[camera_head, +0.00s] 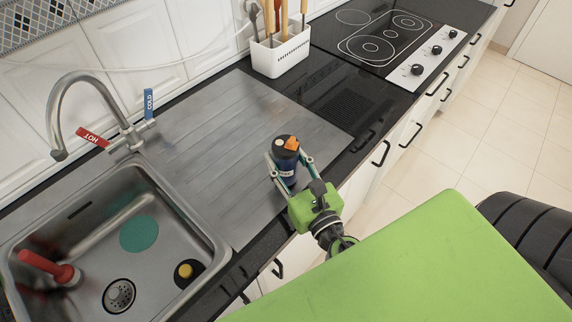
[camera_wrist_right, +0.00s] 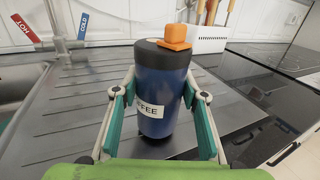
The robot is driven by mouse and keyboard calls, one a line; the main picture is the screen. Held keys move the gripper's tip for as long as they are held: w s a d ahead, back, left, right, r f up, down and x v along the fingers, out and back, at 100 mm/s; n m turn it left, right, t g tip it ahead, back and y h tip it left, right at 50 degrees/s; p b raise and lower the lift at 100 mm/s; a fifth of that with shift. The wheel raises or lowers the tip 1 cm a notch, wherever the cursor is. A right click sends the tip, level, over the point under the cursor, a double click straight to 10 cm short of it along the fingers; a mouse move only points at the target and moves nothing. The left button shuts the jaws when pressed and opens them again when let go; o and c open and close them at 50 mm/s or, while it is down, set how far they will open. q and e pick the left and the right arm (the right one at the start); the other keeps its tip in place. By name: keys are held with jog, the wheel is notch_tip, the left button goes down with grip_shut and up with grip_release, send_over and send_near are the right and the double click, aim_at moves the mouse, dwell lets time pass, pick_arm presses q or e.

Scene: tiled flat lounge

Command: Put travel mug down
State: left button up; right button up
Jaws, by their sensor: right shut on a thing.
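The travel mug (camera_head: 286,165) is dark blue with a black lid, an orange cap and a white label. In the right wrist view the mug (camera_wrist_right: 163,88) is upright between the fingers, and the label's visible letters read "FFEE". My right gripper (camera_head: 289,163) is shut on the mug's sides. The mug is over the steel drainboard (camera_head: 225,130), near its front right edge. Its base looks at or very close to the surface; I cannot tell whether it touches. My left gripper is not in view.
A white utensil holder (camera_head: 281,52) stands behind the drainboard. The stove (camera_head: 385,40) is at the back right. The drainboard around the mug is clear.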

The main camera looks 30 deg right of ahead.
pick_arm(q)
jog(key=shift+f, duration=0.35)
pick_arm(e)
jog(key=shift+f, duration=0.4)
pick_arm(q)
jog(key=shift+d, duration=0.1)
pick_arm(e)
jog(key=o, duration=0.8)
jog(key=shift+f, duration=0.2)
jog(key=o, duration=0.4)
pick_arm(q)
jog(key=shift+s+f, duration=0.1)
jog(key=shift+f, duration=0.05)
pick_arm(e)
jog(key=shift+r, duration=0.1)
